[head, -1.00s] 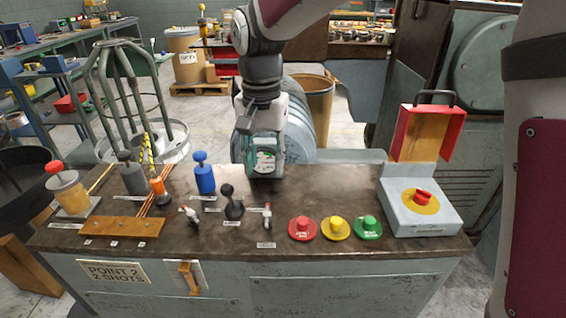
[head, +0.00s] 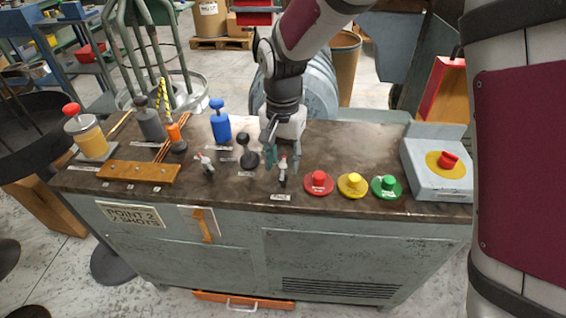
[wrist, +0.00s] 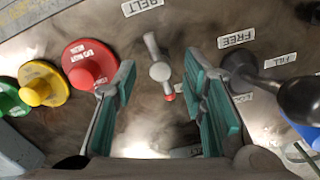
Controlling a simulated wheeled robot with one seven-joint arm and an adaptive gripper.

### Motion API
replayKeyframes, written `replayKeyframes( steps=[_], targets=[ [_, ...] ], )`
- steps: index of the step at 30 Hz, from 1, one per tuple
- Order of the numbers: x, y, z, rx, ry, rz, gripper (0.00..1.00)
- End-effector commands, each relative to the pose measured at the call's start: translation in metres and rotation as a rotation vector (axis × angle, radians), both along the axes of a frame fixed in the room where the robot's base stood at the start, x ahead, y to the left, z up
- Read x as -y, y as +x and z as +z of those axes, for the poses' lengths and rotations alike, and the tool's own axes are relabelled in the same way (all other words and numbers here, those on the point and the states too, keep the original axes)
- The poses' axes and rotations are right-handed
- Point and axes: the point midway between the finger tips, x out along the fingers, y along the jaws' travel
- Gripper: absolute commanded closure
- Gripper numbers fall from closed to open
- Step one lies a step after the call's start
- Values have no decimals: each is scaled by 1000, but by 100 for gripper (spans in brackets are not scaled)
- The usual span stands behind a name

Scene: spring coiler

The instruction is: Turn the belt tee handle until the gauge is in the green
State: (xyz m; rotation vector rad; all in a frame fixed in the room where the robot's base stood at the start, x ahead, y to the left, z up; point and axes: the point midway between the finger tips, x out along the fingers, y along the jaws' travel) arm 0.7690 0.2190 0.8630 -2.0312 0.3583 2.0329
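The belt tee handle (head: 283,172) is a small grey metal handle with a red tip, standing near the front edge of the bench. In the wrist view the tee handle (wrist: 158,70) lies between my teal finger pads, beside the upside-down BELT label (wrist: 142,6). My gripper (head: 282,158) points down over it and is open. In the wrist view my gripper (wrist: 160,82) shows gaps between the handle and both pads. I cannot make out a gauge in either view.
A black ball-knob lever (head: 248,152) stands close to the left of my gripper; a second small handle (head: 206,163) is farther left. Red (head: 319,182), yellow (head: 353,184) and green (head: 386,187) buttons line the right. A blue plunger (head: 220,122) stands behind.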

Motion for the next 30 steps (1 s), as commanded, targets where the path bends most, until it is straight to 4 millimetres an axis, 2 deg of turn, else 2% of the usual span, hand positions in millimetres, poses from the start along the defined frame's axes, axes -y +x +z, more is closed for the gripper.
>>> replayKeyframes(
  steps=[4, 13, 18, 30],
  targets=[
    [0, 0, -9, 0, 0, 1, 61],
    [0, 0, -10, 1, 0, 1, 61],
    [0, 0, -10, 1, 0, 1, 100],
    [0, 0, -10, 0, 0, 4, 100]
  ],
)
